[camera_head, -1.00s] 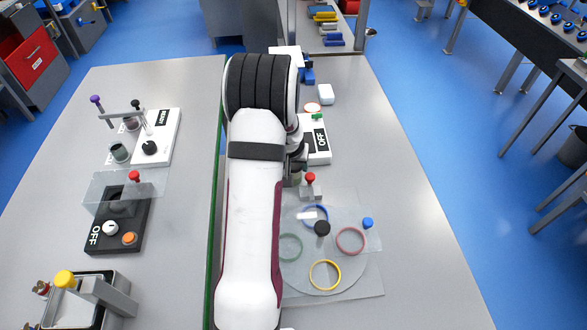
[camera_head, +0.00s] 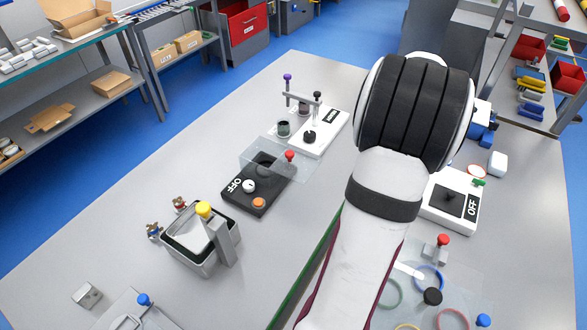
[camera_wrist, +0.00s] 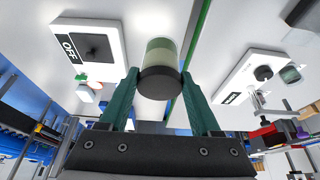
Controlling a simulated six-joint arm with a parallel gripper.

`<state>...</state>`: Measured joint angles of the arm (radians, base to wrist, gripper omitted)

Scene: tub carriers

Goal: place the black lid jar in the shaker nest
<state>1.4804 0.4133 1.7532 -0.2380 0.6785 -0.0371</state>
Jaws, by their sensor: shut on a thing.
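My gripper (camera_wrist: 160,76) has green fingers and is shut on the black lid jar (camera_wrist: 160,52) in the wrist view. The lid is at the finger end, and the pale greenish jar body points away from the gripper. My arm hides both in the head view. The shaker nest is not clearly identifiable. A black unit marked OFF (camera_head: 270,200) has a dark recess under a clear plate (camera_head: 250,155) with a red knob. A white unit marked OFF (camera_head: 432,209) has a black square pad and also shows in the wrist view (camera_wrist: 112,68).
A white unit (camera_head: 325,140) with posts and a dark cup stands at the back. A metal tub (camera_head: 190,260) with a yellow-knobbed clamp is at left. Coloured rings, including a blue one (camera_head: 440,272), lie at lower right.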

